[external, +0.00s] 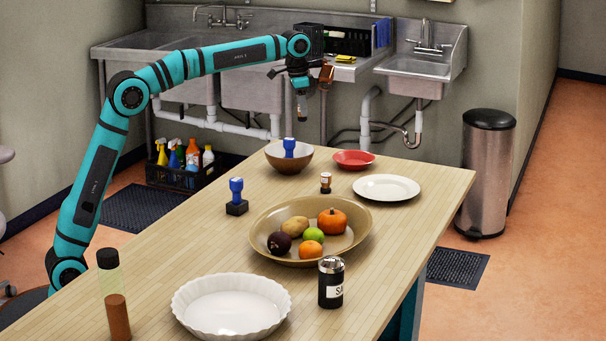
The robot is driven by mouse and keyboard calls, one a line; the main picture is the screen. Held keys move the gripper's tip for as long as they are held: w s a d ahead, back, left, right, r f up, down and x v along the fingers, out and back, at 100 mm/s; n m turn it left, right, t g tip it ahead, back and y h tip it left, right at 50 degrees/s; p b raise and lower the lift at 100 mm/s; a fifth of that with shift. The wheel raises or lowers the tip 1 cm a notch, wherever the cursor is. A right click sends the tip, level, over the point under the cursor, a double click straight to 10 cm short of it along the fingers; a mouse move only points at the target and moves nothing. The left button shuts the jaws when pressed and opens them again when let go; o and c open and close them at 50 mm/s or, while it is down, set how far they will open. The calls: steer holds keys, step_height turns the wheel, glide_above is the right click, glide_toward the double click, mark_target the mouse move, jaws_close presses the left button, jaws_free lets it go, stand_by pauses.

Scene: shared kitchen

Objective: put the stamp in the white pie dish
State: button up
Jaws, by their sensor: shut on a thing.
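The white pie dish (190,318) has a fluted rim and stands empty at the near end of the wooden table. A stamp (236,197) with a blue handle and a black block base stands upright on the table, left of the large tan bowl. A similar blue handle (289,147) shows in the brown bowl at the back; its lower part is hidden. My gripper (301,92) is high above the far end of the table, pointing down and shut on a small dark and pale thing (302,109), too small to identify. It is well away from the pie dish.
A large tan bowl (262,222) holds fruit and vegetables. A salt shaker (331,283), a tall bottle (112,290), a small brown-topped item (326,183), a red plate (353,159), a white plate (387,187) and the brown bowl (273,157) also stand on the table.

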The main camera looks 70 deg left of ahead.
steer(key=d+m, duration=0.5)
steer(key=d, duration=2.1)
steer(key=s+d+m+h, duration=0.15)
steer(key=s+d, duration=0.35)
steer(key=d, duration=0.8)
steer(key=s+d+m+y, duration=0.1)
steer(key=s+d+m, duration=0.3)
steer(key=d, duration=1)
steer(key=m+g, duration=0.2)
steer(key=m, duration=0.7)
glide_above(232, 317)
steer(key=shift+n+h, duration=0.25)
steer(key=shift+h, duration=0.1)
steer(key=shift+w+a+f, duration=0.1)
steer(key=shift+a+f, duration=0.1)
steer(key=shift+f, duration=2.1)
steer(key=shift+a+f, duration=0.15)
steer(key=shift+f, duration=2.1)
steer(key=o, duration=0.6)
steer(key=shift+f, duration=0.15)
steer(key=o, duration=0.4)
